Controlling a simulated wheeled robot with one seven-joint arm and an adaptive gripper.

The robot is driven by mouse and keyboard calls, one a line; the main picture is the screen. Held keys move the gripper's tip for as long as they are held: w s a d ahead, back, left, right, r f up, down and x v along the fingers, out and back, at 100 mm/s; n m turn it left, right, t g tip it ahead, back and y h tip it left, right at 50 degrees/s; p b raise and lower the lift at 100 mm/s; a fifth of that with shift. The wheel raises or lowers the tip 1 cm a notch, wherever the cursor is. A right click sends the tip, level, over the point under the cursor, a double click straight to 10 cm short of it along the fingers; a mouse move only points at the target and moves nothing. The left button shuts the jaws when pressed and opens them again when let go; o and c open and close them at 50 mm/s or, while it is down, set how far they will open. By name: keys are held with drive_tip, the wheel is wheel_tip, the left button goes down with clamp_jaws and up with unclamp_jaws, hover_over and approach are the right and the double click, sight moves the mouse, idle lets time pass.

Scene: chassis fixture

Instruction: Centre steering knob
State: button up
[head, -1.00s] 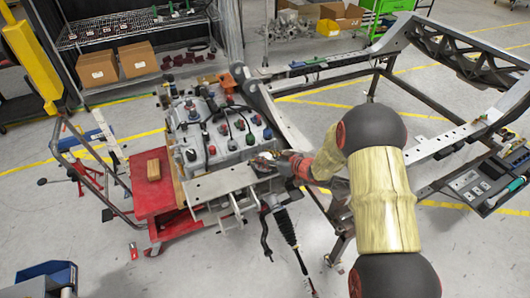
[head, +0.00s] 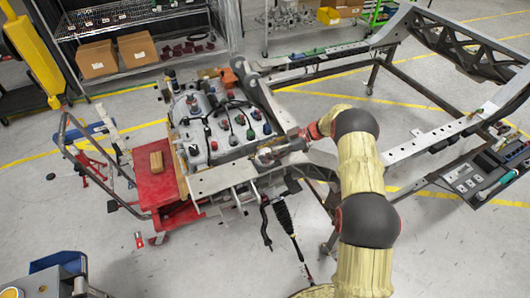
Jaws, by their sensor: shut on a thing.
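My gripper (head: 274,155) is at the right front edge of the grey chassis fixture (head: 222,182). It is shut on a small part there, which I take to be the steering knob (head: 264,156). The part is mostly hidden by the fingers and very small, so its angle cannot be told. A black ribbed steering boot with a rod (head: 285,218) hangs below and to the right of the gripper, apart from it.
A grey block (head: 215,135) with several coloured caps and hoses stands just left of the gripper. The metal frame (head: 425,145) spans the right.

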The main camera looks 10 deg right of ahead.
drive_tip(key=shift+w+f+n+g+b, duration=0.15)
drive_tip(key=shift+n+g+b, duration=0.4)
drive_tip(key=shift+n+g, duration=0.55)
drive_tip(key=shift+n+g+b, duration=0.3)
drive_tip(key=shift+n+g, duration=0.1)
drive_tip(key=shift+g, duration=0.3)
drive_tip(key=shift+r, duration=0.2)
drive_tip(key=o, duration=1.2)
drive_tip(key=v, duration=1.1)
drive_tip(key=shift+w+d+r, duration=0.1)
drive_tip(key=shift+d+r, duration=0.05)
drive_tip(key=shift+d, duration=0.25)
